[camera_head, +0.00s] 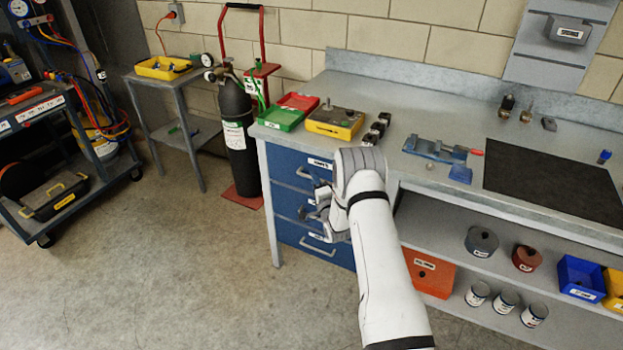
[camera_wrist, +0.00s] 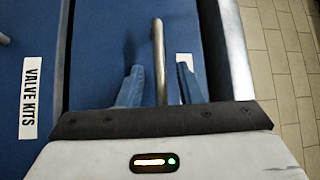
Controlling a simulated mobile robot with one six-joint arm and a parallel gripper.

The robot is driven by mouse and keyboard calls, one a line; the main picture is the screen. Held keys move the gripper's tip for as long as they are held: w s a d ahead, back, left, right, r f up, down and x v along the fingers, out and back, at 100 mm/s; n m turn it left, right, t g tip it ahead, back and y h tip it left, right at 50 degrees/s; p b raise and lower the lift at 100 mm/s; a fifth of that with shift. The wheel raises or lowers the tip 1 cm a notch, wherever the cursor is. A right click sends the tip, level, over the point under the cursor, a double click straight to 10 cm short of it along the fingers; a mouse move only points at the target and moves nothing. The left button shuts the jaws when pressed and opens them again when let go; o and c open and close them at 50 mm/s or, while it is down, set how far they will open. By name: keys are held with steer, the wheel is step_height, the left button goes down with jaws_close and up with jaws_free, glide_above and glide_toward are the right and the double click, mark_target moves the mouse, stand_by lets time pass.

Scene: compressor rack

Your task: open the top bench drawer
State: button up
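The bench's blue drawer stack stands under the left end of the bench top, with the top drawer (camera_head: 287,160) just below the bench edge. The drawer fronts look flush and shut. In the wrist view the top drawer front (camera_wrist: 100,50) fills the middle, and its bar handle (camera_wrist: 158,50) passes between my two fingers. In the head view my gripper (camera_head: 318,208) is in front of the drawers, partly hidden by my wrist.
The drawer below carries a "VALVE KITS" label (camera_wrist: 32,98). The bench top (camera_head: 400,105) holds a yellow box (camera_head: 335,124), green tray (camera_head: 281,118) and blue vise (camera_head: 435,150). A black gas cylinder (camera_head: 237,135) stands to the left. The floor before the drawers is clear.

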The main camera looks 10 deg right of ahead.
steer(key=shift+w+a, duration=0.1)
steer(key=shift+w, duration=0.55)
jaws_close()
